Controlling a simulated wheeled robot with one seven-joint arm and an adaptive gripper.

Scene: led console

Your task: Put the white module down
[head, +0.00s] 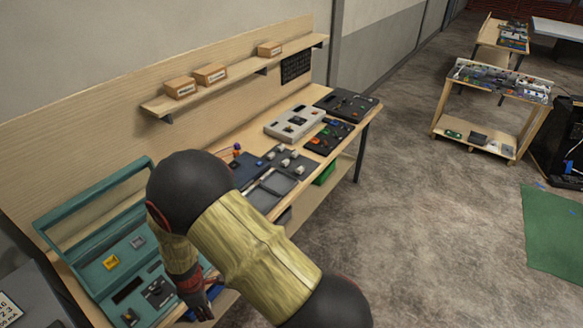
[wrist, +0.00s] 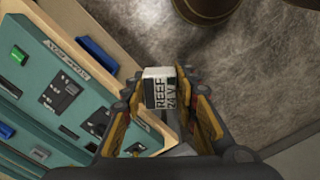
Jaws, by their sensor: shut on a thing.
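The white module (wrist: 159,88) is between the fingers of my gripper (wrist: 160,97) in the wrist view. It is a small block with dark lettering that reads "REEF 24 V". My gripper is shut on it. In the head view my gripper (head: 203,308) is low, at the front edge of the bench beside the teal console (head: 88,262); I cannot make out the module there. In the wrist view the teal console (wrist: 44,100) lies to the left, and the module appears against the bench edge and floor, apart from the console.
The wooden bench (head: 160,318) carries grey trays (head: 272,188), a light panel (head: 295,122) and dark panels to the right of my arm. A blue piece (wrist: 97,56) lies near the bench edge. Open concrete floor (head: 400,220) is to the right.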

